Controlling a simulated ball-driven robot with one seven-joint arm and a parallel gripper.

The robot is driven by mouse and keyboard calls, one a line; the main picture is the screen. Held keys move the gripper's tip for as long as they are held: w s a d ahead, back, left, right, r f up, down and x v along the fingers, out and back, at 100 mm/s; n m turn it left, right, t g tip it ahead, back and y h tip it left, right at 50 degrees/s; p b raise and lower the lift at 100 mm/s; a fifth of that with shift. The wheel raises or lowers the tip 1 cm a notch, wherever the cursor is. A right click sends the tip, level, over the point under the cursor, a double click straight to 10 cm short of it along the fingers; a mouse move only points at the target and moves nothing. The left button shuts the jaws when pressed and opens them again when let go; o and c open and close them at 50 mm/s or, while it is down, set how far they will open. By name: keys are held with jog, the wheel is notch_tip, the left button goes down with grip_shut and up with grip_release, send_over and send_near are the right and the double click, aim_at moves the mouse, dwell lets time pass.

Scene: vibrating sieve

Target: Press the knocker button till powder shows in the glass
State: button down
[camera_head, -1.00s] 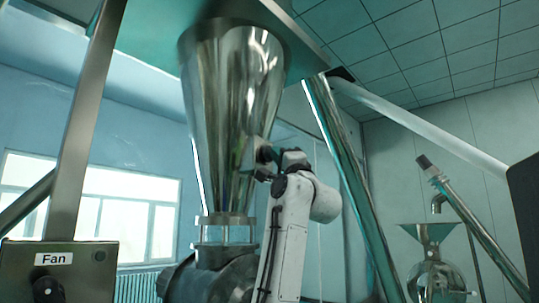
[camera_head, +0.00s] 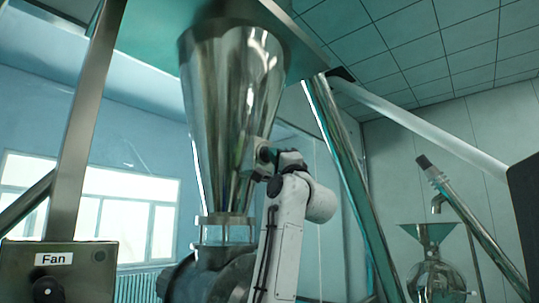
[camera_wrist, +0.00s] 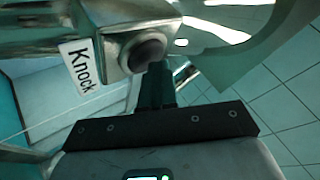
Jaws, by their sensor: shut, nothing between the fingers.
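The shiny steel hopper (camera_head: 225,95) hangs from the frame and narrows down to the clear glass section (camera_head: 226,235) between its flange and a dark housing. The glass looks pale and see-through; I cannot make out powder in it. The knocker box (camera_wrist: 118,50), labelled "Knock", carries a round dark button (camera_wrist: 148,54) in the wrist view. My gripper (camera_wrist: 158,80) is shut and empty, its dark fingers right at the button's lower edge; I cannot tell if they touch it. In the head view my gripper (camera_head: 262,158) is small, beside the hopper's lower right wall.
A Fan control box (camera_head: 60,272) with a dark knob is at the lower left. A slanted steel leg (camera_head: 345,180) stands just right of my arm. The dark housing (camera_head: 210,275) lies below the glass. A smaller funnel machine (camera_head: 430,240) is far right.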

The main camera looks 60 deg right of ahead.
jog(key=shift+w, duration=0.35)
jog(key=shift+f, duration=0.1)
jog(key=shift+s+a+b, duration=0.2)
jog(key=shift+s+b, duration=0.05)
jog(key=shift+s, duration=0.4)
jog(key=shift+s+a+b, duration=0.15)
jog(key=shift+s+b, duration=0.1)
jog(key=shift+s, duration=0.35)
jog(key=shift+s+a+b, duration=0.2)
jog(key=shift+s+b, duration=0.05)
jog(key=shift+s, duration=0.55)
jog(key=shift+s+a+b, duration=0.15)
jog(key=shift+s+b, duration=0.1)
jog(key=shift+s, duration=0.6)
jog(key=shift+s+a+b, duration=0.2)
jog(key=shift+s+b, duration=0.05)
jog(key=shift+s, duration=0.55)
